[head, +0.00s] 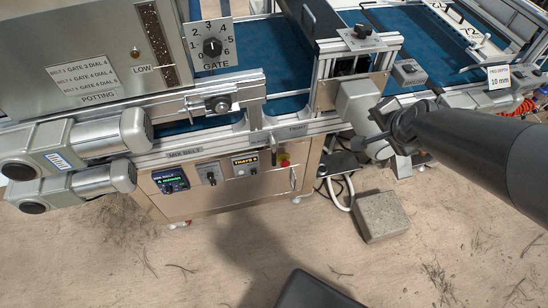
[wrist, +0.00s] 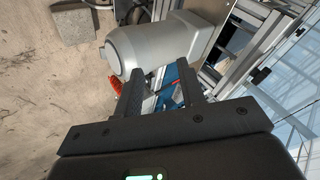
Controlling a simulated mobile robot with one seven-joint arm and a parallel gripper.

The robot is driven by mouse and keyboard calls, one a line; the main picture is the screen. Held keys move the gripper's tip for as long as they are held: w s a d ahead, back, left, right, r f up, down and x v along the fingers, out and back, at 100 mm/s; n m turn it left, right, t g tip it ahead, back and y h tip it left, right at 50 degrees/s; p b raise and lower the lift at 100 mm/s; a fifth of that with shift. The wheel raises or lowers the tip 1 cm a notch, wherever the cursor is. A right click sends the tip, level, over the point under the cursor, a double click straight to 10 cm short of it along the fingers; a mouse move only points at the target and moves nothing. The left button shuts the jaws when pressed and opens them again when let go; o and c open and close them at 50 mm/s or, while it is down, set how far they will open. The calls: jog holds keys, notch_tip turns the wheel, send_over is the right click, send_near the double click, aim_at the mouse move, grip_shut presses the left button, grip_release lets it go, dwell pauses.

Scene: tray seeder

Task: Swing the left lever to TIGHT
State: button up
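A small dark lever (head: 271,141) hangs from the conveyor's front rail in the head view. It is next to a small label (head: 297,128) that seems to read TIGHT. The lever is too small for me to tell its exact setting. My gripper (head: 374,128) is well to the right of it, in front of a grey motor housing. In the wrist view my gripper (wrist: 160,68) has its two dark fingers apart with nothing held between them. The grey motor housing (wrist: 150,45) lies just beyond the fingertips. I cannot make out the lever in the wrist view.
The front rail carries a clamp knob (head: 221,104) and two grey motors (head: 100,134) at left. A control panel (head: 210,175) sits below. The floor in front is mostly clear.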

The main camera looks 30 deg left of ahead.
jog(key=w+a+f+m+t, duration=0.1)
jog(key=w+a+f, duration=0.2)
jog(key=a+f, duration=0.6)
jog(key=n+t+y, duration=0.6)
jog(key=n+t, duration=0.1)
jog(key=n, duration=0.6)
send_near(274, 160)
jog(key=x, duration=1.1)
grip_shut()
